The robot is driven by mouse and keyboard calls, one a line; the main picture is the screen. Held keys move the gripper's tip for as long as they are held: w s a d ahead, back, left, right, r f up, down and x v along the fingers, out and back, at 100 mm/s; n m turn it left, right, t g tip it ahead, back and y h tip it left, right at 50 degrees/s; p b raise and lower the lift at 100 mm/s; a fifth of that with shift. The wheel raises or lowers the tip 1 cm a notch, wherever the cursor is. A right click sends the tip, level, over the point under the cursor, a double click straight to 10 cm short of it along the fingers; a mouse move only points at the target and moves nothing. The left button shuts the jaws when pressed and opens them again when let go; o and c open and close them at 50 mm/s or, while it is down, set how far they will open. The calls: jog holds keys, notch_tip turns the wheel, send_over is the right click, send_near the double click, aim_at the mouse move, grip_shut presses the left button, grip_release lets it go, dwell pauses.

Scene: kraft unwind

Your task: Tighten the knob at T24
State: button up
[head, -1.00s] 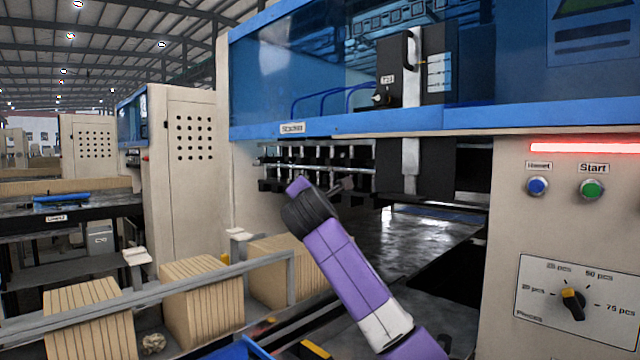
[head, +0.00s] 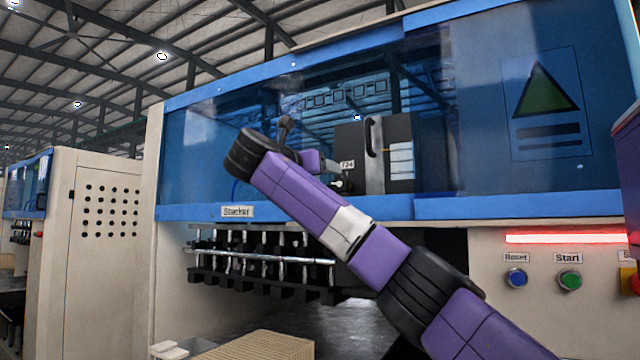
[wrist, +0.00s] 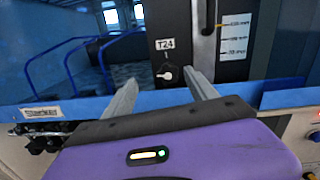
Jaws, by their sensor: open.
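A short white mark stands between the label and knob. In the head view the knob (head: 347,186) sits low on the left side of the dark block (head: 400,155). My gripper (wrist: 160,78) is open and empty. Its two fingers point toward the panel, one on each side of the knob in the picture, with no visible contact.
A blue frame bar (wrist: 75,108) runs below the knob. A black handle (head: 371,136) and a scale strip (wrist: 236,35) are right of it. Blue hoses (wrist: 85,50) lie left. The Reset button (head: 516,278) and Start button (head: 569,280) are lower right, under a red light strip (head: 568,238).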

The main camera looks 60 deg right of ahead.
aim_at(339, 182)
jog(key=shift+n+g, duration=0.4)
jog(key=shift+g, duration=0.1)
jog(key=d+p, duration=0.1)
jog(key=d, duration=0.1)
jog(key=d+f+p, duration=0.1)
jog(key=d, duration=0.2)
jog(key=d+p, duration=0.1)
jog(key=d, duration=0.1)
jog(key=shift+s+d+f, duration=0.1)
jog(key=shift+d+f, duration=0.15)
jog(key=shift+d, duration=0.4)
jog(key=c, duration=1.4)
